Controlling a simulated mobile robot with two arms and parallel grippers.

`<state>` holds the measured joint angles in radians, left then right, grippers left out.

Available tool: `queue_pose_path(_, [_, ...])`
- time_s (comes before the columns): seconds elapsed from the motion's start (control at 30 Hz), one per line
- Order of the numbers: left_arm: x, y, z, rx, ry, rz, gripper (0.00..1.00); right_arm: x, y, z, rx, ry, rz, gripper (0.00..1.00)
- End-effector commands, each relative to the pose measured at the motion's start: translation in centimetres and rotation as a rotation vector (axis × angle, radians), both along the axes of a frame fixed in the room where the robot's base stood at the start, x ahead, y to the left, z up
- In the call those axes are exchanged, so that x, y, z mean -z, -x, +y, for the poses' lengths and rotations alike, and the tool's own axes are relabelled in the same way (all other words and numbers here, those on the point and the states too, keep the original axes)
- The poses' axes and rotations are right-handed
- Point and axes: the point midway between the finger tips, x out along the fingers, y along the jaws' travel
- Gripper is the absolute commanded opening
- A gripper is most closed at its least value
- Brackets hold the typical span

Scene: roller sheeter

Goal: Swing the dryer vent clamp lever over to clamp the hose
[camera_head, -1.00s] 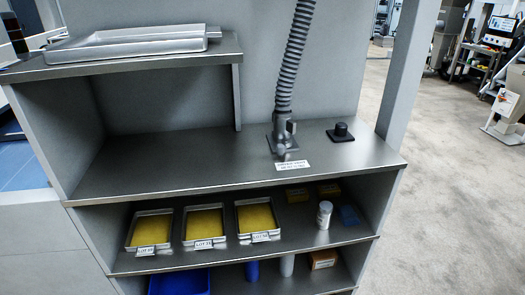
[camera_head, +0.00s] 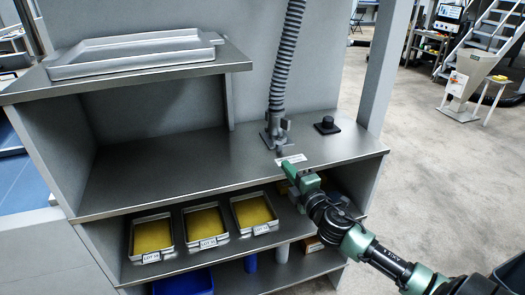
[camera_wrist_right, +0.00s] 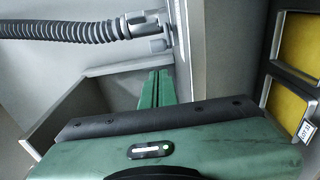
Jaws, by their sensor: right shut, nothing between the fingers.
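The grey ribbed hose (camera_head: 285,62) comes down to the dryer vent clamp (camera_head: 274,134) on the steel counter. A short lever with a rounded end (camera_head: 281,150) points toward the counter's front edge. My right gripper (camera_head: 287,168) is shut and empty just in front of the lever, near the counter edge and apparently apart from it. In the right wrist view the hose (camera_wrist_right: 70,32) runs in from the left to the clamp (camera_wrist_right: 145,20), with the lever end (camera_wrist_right: 158,45) beyond my shut green fingers (camera_wrist_right: 156,84). My left gripper is out of view.
A black knob on a square base (camera_head: 326,125) stands to the right. Trays with yellow contents (camera_head: 152,235) sit on the shelf below. A metal tray (camera_head: 135,55) is on the upper left shelf. The counter's left part is clear.

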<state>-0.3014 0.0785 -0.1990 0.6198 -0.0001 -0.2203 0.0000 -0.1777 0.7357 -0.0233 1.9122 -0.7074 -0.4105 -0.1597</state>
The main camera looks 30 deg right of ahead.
Motion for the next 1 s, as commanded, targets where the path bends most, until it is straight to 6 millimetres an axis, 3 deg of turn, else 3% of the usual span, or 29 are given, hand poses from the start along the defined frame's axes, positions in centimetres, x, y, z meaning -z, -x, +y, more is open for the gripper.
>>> queue_pose_path(0.6, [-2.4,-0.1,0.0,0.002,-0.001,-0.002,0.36,-0.2,-9.0,-1.5,0.001,-0.001,-0.001,0.0])
queue_pose_path(1.0, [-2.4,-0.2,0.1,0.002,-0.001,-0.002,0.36,0.0,-9.7,-1.5,-0.001,-0.001,0.001,0.0])
